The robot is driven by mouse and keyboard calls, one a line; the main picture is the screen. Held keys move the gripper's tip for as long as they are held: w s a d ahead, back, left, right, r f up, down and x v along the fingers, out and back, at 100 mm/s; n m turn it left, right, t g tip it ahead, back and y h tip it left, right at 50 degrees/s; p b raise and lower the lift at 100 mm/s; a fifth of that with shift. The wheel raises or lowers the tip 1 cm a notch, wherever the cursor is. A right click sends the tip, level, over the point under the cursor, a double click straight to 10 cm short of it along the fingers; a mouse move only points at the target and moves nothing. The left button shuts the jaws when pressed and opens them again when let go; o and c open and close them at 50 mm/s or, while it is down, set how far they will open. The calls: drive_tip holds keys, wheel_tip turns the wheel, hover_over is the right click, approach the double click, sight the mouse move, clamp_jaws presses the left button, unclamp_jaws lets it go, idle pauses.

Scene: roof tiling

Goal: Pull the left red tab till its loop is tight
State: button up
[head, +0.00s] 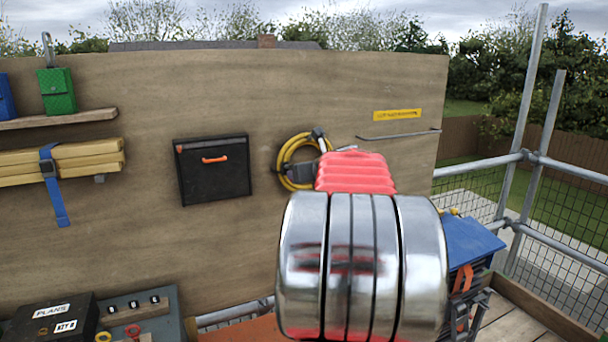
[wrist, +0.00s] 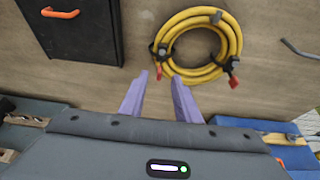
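A yellow coil (wrist: 193,74) hangs on the wooden board, with a dark fastening on its left side, another on its right and a dark fitting at the top. The left red tab (wrist: 159,72) shows as a small bit below the left fastening. My gripper (wrist: 156,73) has two purple fingers, spread apart, with their tips at the coil's lower left. In the picture the left tab lies between the tips; I cannot tell whether they touch it. The right red tab (wrist: 233,83) hangs clear. In the head view my arm hides the coil's (head: 284,166) right part and the gripper.
A black box (head: 214,170) with an orange handle is on the board left of the coil. A metal bar (head: 400,135) and a yellow label (head: 397,115) are to its upper right. A blue case (head: 470,240) stands at the lower right. The board around the coil is mostly bare.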

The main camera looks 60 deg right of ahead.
drive_tip(key=x, duration=0.6)
drive_tip(key=shift+w+f, duration=0.15)
drive_tip(key=shift+w, duration=0.1)
drive_tip(key=shift+d, duration=0.1)
drive_tip(key=shift+c, duration=0.6)
clamp_jaws()
